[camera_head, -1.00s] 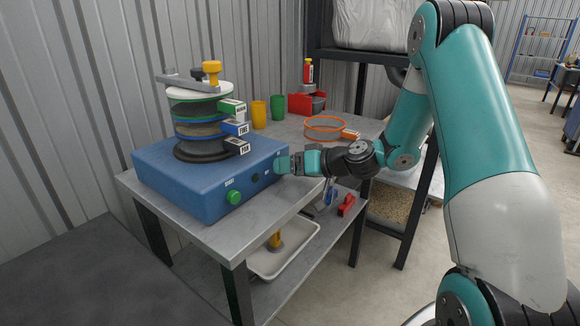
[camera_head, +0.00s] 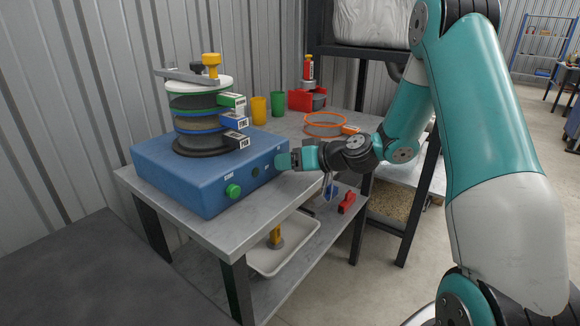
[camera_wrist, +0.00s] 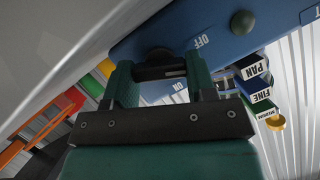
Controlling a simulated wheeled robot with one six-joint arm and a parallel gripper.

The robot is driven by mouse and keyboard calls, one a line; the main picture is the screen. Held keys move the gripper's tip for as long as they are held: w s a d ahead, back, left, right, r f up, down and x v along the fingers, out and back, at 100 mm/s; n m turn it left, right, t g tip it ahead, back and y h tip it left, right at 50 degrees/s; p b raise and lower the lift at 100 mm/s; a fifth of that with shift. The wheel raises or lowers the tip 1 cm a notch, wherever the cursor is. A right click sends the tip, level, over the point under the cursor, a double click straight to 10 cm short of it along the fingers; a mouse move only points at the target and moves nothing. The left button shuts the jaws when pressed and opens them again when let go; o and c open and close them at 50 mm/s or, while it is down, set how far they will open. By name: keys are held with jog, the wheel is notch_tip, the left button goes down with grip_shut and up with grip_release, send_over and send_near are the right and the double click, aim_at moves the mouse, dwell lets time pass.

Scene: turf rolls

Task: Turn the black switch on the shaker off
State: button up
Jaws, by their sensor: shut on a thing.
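The shaker is a blue box (camera_head: 195,185) on the grey bench, with a sieve stack (camera_head: 203,115) clamped on top. My gripper (camera_head: 285,161) is at the right part of its front panel. In the wrist view, my gripper's two green fingers (camera_wrist: 160,78) are shut on the black switch (camera_wrist: 160,58), one on each side. The switch sits on a round dark base. An OFF label (camera_wrist: 199,41) and a partly covered ON label (camera_wrist: 180,88) are beside it. In the head view, my fingers hide the switch.
A green button (camera_head: 233,191) and a dark round fitting (camera_head: 255,171) are on the same panel. A yellow cup (camera_head: 258,110), a green cup (camera_head: 277,104), a red bin (camera_head: 303,100) and an orange-rimmed sieve (camera_head: 325,117) stand behind. A white tray (camera_head: 290,256) lies on the lower shelf.

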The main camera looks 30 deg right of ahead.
jog(key=n+b, duration=0.1)
jog(key=b, duration=0.1)
jog(key=n+h+b, duration=0.1)
jog(key=b, duration=0.1)
jog(key=shift+a+f+t+h, duration=0.15)
jog(key=shift+f+t+h, duration=0.05)
jog(key=shift+t+h, duration=0.1)
jog(key=shift+s+r+n+h+b, duration=0.15)
jog(key=shift+n+h+b, duration=0.35)
jog(key=shift+b, duration=0.5)
jog(key=o, duration=0.9)
jog(key=shift+o, duration=0.2)
jog(key=shift+r, duration=0.1)
jog(key=v, duration=1.7)
